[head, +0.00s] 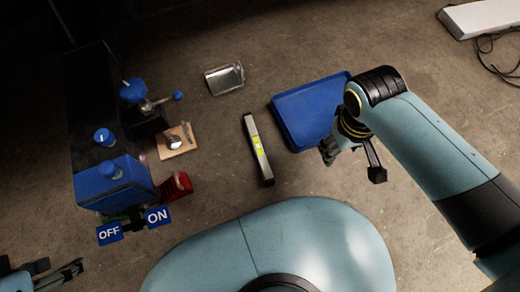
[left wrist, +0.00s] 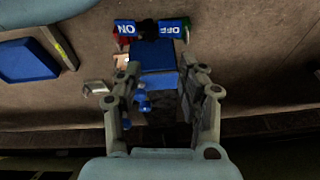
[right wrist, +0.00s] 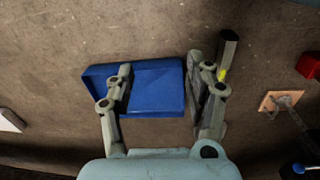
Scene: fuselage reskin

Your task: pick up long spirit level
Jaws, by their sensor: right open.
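The long spirit level (head: 257,148) is a slim dark bar with pale sides and a yellow-green vial section, lying on the floor left of the blue tray. It also shows in the left wrist view (left wrist: 60,47). In the right wrist view the level (right wrist: 228,48) is partly hidden behind a finger. My right gripper (right wrist: 160,88) is open and empty above the tray; in the head view it is right of the level. My left gripper (left wrist: 157,80) is open and empty, at the lower left of the head view, away from the level.
The blue tray (head: 305,108) lies close right of the level. A metal tin (head: 225,79) is beyond it. A blue-and-black apparatus with OFF and ON signs (head: 108,234), a wooden pad (head: 175,141) and a red block (head: 178,187) stand left. Floor around the level is mostly clear.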

